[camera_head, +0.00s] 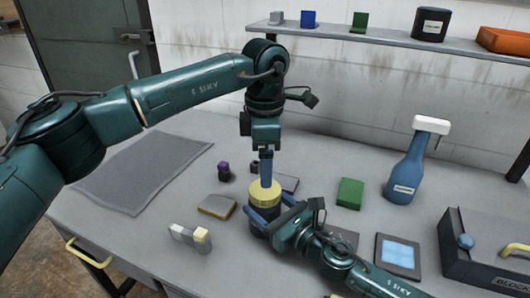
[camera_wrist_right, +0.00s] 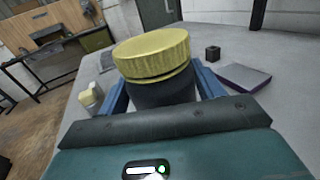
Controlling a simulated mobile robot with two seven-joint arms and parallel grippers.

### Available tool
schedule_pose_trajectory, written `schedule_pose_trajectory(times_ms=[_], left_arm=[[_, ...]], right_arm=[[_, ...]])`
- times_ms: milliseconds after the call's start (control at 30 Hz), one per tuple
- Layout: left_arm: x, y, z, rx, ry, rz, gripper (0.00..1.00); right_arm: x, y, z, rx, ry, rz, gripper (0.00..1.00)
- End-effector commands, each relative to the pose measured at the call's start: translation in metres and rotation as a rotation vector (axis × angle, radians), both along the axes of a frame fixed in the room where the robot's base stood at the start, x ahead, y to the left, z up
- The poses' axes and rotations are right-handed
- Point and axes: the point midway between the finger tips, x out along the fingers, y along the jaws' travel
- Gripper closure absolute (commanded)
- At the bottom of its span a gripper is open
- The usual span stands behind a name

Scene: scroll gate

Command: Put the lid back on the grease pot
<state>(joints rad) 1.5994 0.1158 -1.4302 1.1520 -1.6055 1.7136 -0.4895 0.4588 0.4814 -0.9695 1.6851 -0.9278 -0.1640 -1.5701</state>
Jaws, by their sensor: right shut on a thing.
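A blue spray bottle (camera_head: 408,170), a green block (camera_head: 349,193) and a dark box (camera_head: 490,250) stand to the right. A grey mat (camera_head: 145,170) lies farther left, clear.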

Motion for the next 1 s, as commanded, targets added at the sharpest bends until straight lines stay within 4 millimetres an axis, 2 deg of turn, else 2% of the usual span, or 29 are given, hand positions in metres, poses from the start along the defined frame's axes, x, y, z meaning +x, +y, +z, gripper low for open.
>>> schedule_pose_trajectory(times_ms=[300, 500, 700, 1000], left_arm=[[0.0006, -0.0003, 0.0061, -0.002, 0.001, 0.694, 0.18], [0.0009, -0.0004, 0.0089, -0.002, 0.001, 1.0, 0.18], [0.001, -0.0004, 0.0099, -0.002, 0.001, 1.124, 0.18], [0.0009, -0.0004, 0.0099, -0.002, 0.001, 1.135, 0.18]], right_arm=[[-0.0003, 0.0002, -0.0006, -0.001, 0.001, 0.001, 0.97], [-0.0003, 0.0002, -0.0006, 0.0, 0.001, 0.001, 0.97], [-0.0003, 0.0002, -0.0005, 0.0, 0.001, 0.001, 0.97], [-0.0004, 0.0003, -0.0005, 0.0, 0.001, 0.001, 0.97]])
